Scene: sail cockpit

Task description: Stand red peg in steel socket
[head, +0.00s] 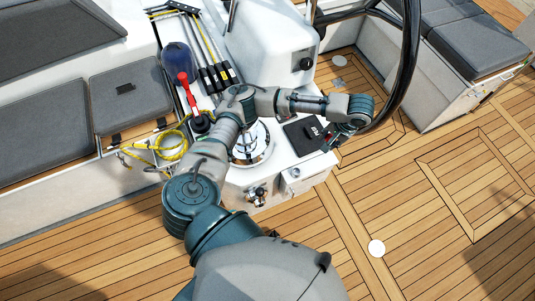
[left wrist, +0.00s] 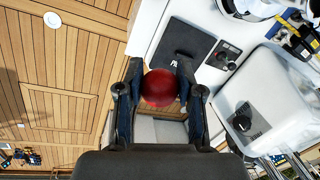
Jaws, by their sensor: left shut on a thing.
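My left gripper (head: 328,138) is over the right front edge of the white console in the head view, largely hidden by its own wrist there. In the left wrist view the left gripper (left wrist: 160,95) is shut on the red peg (left wrist: 160,87), whose rounded red end shows between the two dark fingers. Only a small red spot near the fingers shows in the head view. I cannot make out the steel socket for certain; a round steel fitting (head: 250,143) on the console is partly behind my arm. My right gripper is not in view.
The white console (head: 287,166) carries a black panel (head: 303,135). A dark steering wheel rim (head: 407,60) rises behind. A red-handled tool (head: 186,90) and yellow rope (head: 168,148) lie left. A white disc (head: 376,248) is on the open teak deck (head: 450,190).

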